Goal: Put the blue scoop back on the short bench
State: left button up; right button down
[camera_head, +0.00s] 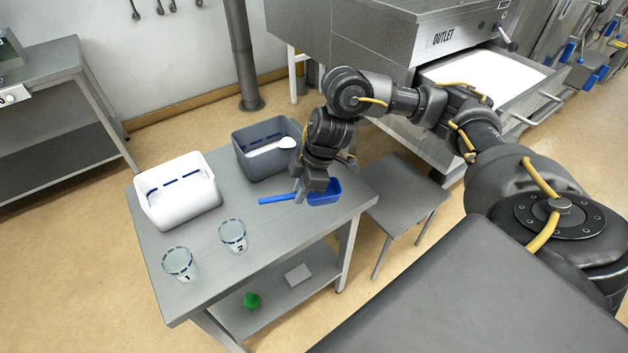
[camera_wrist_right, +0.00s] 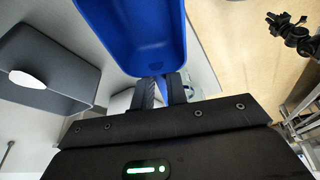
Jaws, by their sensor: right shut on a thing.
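The blue scoop has its bowl (camera_head: 327,190) to the right of my right gripper (camera_head: 302,193) and its handle (camera_head: 277,199) to the left. The right gripper points down and is shut on the scoop. In the right wrist view the scoop bowl (camera_wrist_right: 140,35) fills the top middle, just beyond the fingers (camera_wrist_right: 160,92). The scoop is over the right end of a grey metal bench (camera_head: 240,275); I cannot tell whether it touches the top. My left gripper is not in the head view.
The open outlet drawer (camera_head: 535,100) is behind my arm.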

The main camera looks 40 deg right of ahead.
jog(key=w+d+f, duration=0.3)
jog(key=w+d+f+b, duration=0.1)
jog(key=w+d+f, duration=0.2)
jog(key=d+f, duration=0.1)
jog(key=shift+w+f, duration=0.25)
jog(key=shift+f, duration=0.05)
jog(key=shift+w+d+f, duration=0.15)
jog(key=shift+f, duration=1.65)
jog(key=shift+f, duration=0.15)
jog(key=c, duration=1.4)
grip_release()
